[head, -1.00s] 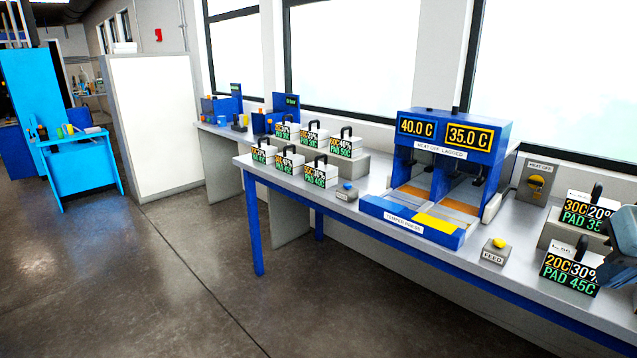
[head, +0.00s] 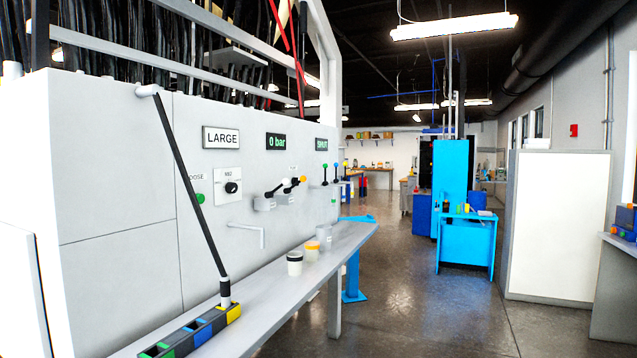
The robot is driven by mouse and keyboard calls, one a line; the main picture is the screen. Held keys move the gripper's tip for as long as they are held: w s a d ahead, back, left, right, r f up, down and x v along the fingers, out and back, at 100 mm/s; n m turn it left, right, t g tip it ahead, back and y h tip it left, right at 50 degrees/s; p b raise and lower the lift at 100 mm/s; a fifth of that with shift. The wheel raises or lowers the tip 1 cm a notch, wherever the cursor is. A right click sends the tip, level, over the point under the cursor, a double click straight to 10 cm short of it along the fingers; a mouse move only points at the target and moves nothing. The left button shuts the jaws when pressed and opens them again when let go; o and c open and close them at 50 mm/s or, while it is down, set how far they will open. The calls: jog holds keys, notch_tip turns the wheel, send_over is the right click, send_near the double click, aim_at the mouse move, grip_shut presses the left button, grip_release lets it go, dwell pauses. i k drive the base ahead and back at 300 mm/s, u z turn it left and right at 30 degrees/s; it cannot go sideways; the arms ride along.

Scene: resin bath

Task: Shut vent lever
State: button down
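A large white machine (head: 110,180) fills the left of the head view. Its front carries a group of small levers: one with a black handle (head: 275,190), one with an orange knob (head: 287,189) and one with a yellow knob (head: 302,180). Two thin upright levers with green tips (head: 325,174) stand farther right. I cannot tell which is the vent lever; no lever label is readable. Signs above read "LARGE" (head: 220,137), "0 bar" (head: 276,141) and "SHUT" (head: 321,144). My gripper is not in view.
A grey shelf (head: 270,296) runs along the machine, holding cups (head: 294,263) and a block with coloured sections (head: 190,335). A black rod (head: 188,180) slants down to that block. Open floor (head: 430,300) lies right of the shelf. A blue bench (head: 466,240) and white panel (head: 560,220) stand beyond.

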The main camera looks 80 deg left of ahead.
aim_at(303, 179)
jog(key=u, duration=0.1)
jog(key=i, duration=0.2)
jog(key=u, duration=3.2)
jog(key=i, duration=1.05)
jog(key=z, duration=0.4)
jog(key=k, duration=0.7)
jog(key=z, duration=0.05)
